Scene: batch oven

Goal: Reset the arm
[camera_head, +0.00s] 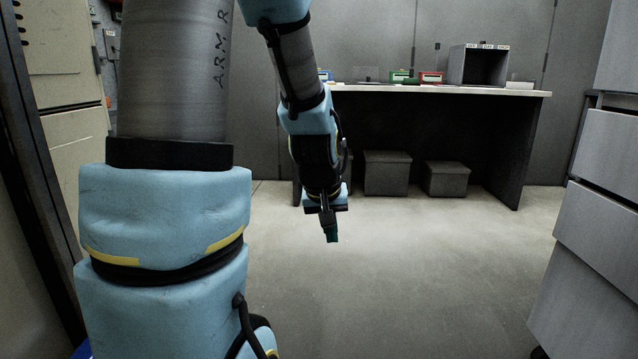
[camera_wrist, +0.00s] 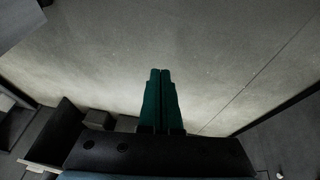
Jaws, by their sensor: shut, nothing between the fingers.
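My gripper (camera_head: 332,234) hangs at the end of my arm, pointing down over open floor in the head view. In the wrist view its two green fingers (camera_wrist: 160,75) lie side by side, closed together. Nothing shows between them. My arm bends down from the top of the head view, and its near links cover much of the left side.
A workbench (camera_head: 455,91) stands at the back with a grey open box (camera_head: 478,68) and small green and red bins on top. A drawer cabinet (camera_head: 600,215) stands at right. The middle floor (camera_head: 420,260) is clear.

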